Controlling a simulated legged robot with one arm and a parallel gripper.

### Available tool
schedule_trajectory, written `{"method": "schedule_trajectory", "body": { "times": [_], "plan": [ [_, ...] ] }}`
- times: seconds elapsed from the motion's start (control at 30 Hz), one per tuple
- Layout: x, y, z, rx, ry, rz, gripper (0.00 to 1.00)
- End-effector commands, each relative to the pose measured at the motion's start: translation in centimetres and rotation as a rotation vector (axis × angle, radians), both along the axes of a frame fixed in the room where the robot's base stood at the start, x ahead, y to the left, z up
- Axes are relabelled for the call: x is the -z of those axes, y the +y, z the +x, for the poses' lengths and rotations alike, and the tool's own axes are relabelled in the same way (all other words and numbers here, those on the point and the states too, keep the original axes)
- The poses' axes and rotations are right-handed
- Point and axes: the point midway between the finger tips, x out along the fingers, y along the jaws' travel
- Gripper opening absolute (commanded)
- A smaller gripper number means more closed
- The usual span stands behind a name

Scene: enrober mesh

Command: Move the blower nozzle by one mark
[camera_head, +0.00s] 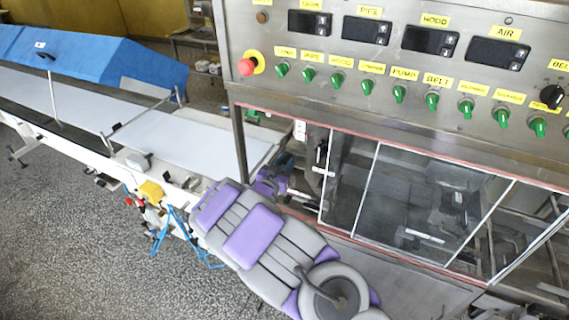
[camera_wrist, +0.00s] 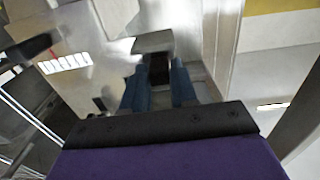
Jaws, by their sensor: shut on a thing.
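In the wrist view my gripper (camera_wrist: 158,88) has its two blue fingers closed on a dark piece with a flat grey block (camera_wrist: 152,43) on top. This looks like the blower nozzle's handle, but the nozzle itself cannot be made out. A pale strip with a row of white marks (camera_wrist: 66,63) lies left of the fingers, with a dark and red part (camera_wrist: 34,46) beside it. In the head view my gripper is mostly hidden behind my purple and grey arm, at the machine's left opening. A small white plate with dark marks (camera_head: 300,130) hangs just above there.
Clear window panels (camera_head: 400,205) with metal frames stand right of my arm. A control panel (camera_head: 400,60) with green knobs and a red stop button (camera_head: 247,67) is above. A white conveyor belt (camera_head: 190,140) runs left, under a blue cover (camera_head: 100,55). Speckled floor is open at lower left.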

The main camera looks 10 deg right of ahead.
Motion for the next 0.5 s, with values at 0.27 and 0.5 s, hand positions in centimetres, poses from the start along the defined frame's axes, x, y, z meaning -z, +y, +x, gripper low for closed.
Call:
{"method": "schedule_trajectory", "body": {
  "times": [0.27,0.5],
  "plan": [
    [-1.5,0.3,0.1,-0.006,-0.010,0.000,0.00],
    [-1.7,0.3,0.1,-0.007,-0.015,-0.003,0.00]
  ]
}}
